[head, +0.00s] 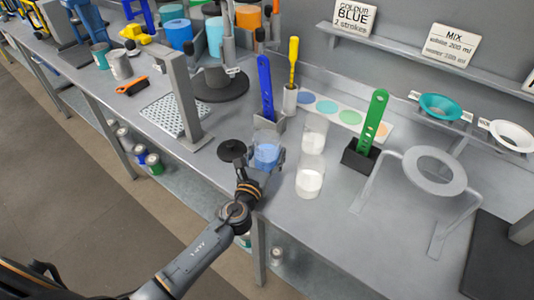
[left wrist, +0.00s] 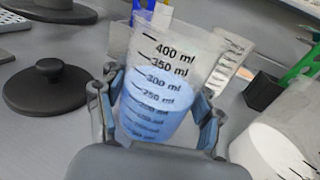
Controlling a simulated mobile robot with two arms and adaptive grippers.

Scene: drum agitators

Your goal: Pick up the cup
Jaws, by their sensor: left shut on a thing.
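The cup is a clear measuring beaker (head: 266,152) with blue liquid, near the front edge of the bench in the head view. In the left wrist view the beaker (left wrist: 158,95) shows black ml marks, with blue liquid to around the 300 ml mark. My left gripper (head: 264,162) is shut on this beaker, one finger on each side; it also shows in the left wrist view (left wrist: 158,108). Whether the beaker's base touches the bench is hidden. My right gripper is not in view.
A beaker of white liquid (head: 309,180) and another clear beaker (head: 314,135) stand just to the right. A dark round lid (head: 232,150) lies to the left. A blue paddle (head: 266,88) in a holder stands behind. A grey ring stand (head: 434,170) is further right.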

